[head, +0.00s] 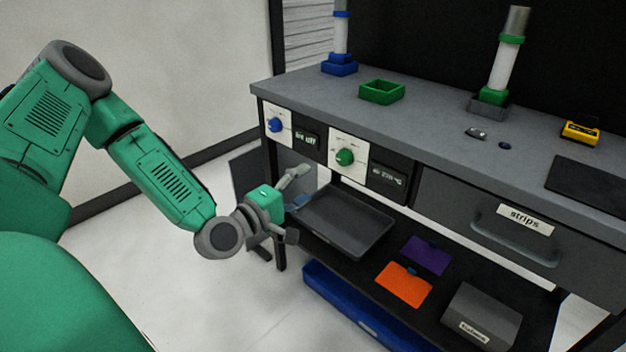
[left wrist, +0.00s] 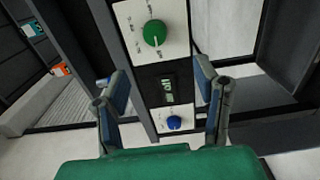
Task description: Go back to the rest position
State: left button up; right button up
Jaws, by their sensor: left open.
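My left gripper (head: 297,190) is open and empty in the head view, in front of the workbench's left end, below the control panels and near the grey tray. In the left wrist view its two fingers (left wrist: 163,98) stand wide apart with nothing between them. Behind them show a green knob (left wrist: 155,33) and a blue knob (left wrist: 174,123), with a small dark display (left wrist: 168,90) between the knobs. In the head view the blue knob (head: 276,125) is on the left panel and the green knob (head: 345,157) is on the right panel. My right gripper is not in view.
The workbench top (head: 430,115) bears a green square tray (head: 382,91), two upright posts and a yellow device (head: 580,132). Below are a grey tray (head: 345,228), orange (head: 404,285) and purple (head: 426,256) sheets, a grey box (head: 482,315) and a drawer labelled strips (head: 500,215). Floor at left is clear.

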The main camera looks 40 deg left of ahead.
pick_arm(q)
jog(key=s+d+f+m+g+h+p, duration=0.3)
jog(key=s+d+f+m+g, duration=0.5)
jog(key=d+f, duration=0.35)
jog(key=s+f+m+g+y+p, duration=0.1)
jog(key=s+m+g, duration=0.3)
jog(key=s, duration=0.5)
jog(key=s+a+f+m+g+y+p, duration=0.1)
jog(key=s+f+m+g+y, duration=0.2)
jog(key=s, duration=0.7)
jog(key=f+m+g, duration=0.1)
jog(key=m+g, duration=0.1)
jog(key=m, duration=0.1)
jog(key=shift+f+p, duration=0.15)
jog(key=shift+p, duration=0.25)
